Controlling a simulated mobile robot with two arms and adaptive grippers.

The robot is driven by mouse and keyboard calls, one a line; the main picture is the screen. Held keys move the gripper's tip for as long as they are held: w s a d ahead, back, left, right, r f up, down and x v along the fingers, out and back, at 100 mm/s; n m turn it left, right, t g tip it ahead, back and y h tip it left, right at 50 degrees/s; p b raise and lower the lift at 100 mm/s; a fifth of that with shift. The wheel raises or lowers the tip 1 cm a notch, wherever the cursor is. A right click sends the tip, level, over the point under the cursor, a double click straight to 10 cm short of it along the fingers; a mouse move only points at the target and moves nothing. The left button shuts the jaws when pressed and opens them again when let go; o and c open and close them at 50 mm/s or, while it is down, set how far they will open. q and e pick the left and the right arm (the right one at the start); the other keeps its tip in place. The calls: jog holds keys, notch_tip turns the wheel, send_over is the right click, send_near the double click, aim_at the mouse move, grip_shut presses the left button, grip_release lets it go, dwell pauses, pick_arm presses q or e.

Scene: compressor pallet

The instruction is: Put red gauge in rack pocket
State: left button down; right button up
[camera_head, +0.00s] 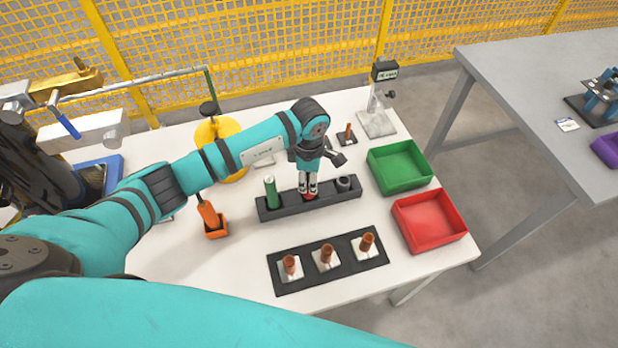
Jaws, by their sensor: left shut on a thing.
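The dark rack (325,199) lies on the white table. My left gripper (309,193) points down over the middle of the rack and is shut on the red gauge (310,197). Only a little red shows below the fingertips, at the middle pocket; the fingers hide the rest. I cannot tell how deep the gauge sits in the pocket. A green cylinder (270,192) stands upright in the rack's left pocket. A dark round shape (343,183) shows at the rack's right end. My right gripper is not in view.
A green bin (400,166) and a red bin (428,220) stand right of the rack. A dark tray (309,271) with three brown pegs on white squares lies in front. An orange holder (214,229) stands left. A gauge stand (380,120) is behind.

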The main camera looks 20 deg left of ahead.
pick_arm(q)
jog(key=shift+f, duration=0.2)
jog(key=c, duration=1.4)
grip_release()
jog(key=o, duration=0.3)
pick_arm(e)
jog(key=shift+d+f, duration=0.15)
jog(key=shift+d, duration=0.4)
pick_arm(q)
jog(key=shift+r, duration=0.15)
jog(key=shift+r, duration=0.2)
notch_tip(320, 180, up, 11)
jog(key=b, duration=0.2)
jog(key=shift+w+f+b, duration=0.1)
jog(key=shift+f+b, duration=0.1)
jog(key=shift+b, duration=0.1)
jog(key=shift+r, duration=0.6)
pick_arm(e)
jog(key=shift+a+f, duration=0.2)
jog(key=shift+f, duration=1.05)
